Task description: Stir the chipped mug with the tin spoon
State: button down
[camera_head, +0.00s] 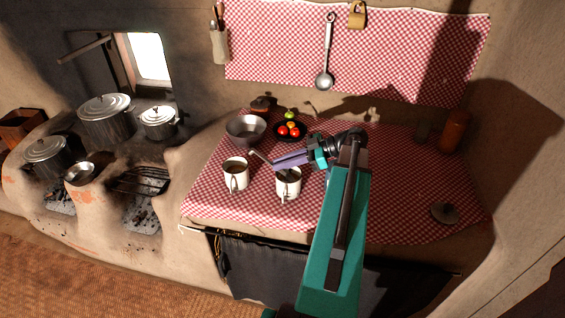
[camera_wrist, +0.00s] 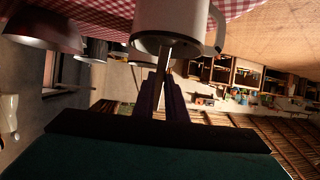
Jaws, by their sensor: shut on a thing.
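Two white mugs with dark contents stand on the checked cloth: a left mug (camera_head: 236,181) and a right mug (camera_head: 288,188). I cannot make out a chip on either. My gripper (camera_head: 277,161) is shut on the tin spoon (camera_head: 261,156), just above the right mug. The spoon is tilted, its upper end pointing up and left. In the wrist view the spoon (camera_wrist: 165,57) runs from my gripper (camera_wrist: 164,82) to the mouth of a white mug (camera_wrist: 172,16). The spoon's lower end is hidden, seemingly inside that mug.
A metal bowl (camera_head: 246,130) and a dark plate (camera_head: 278,136) of red and yellow fruit stand behind the mugs. A lid (camera_head: 444,213) and an orange-brown bottle (camera_head: 454,132) are at right. A ladle (camera_head: 325,55) hangs behind. The cloth's front right is clear.

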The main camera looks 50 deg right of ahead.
aim_at(281, 171)
jog(key=shift+f+b, duration=1.1)
jog(key=shift+f, duration=0.35)
jog(key=shift+s+f, duration=0.1)
jog(key=shift+s+d, duration=0.1)
jog(key=shift+s, duration=0.05)
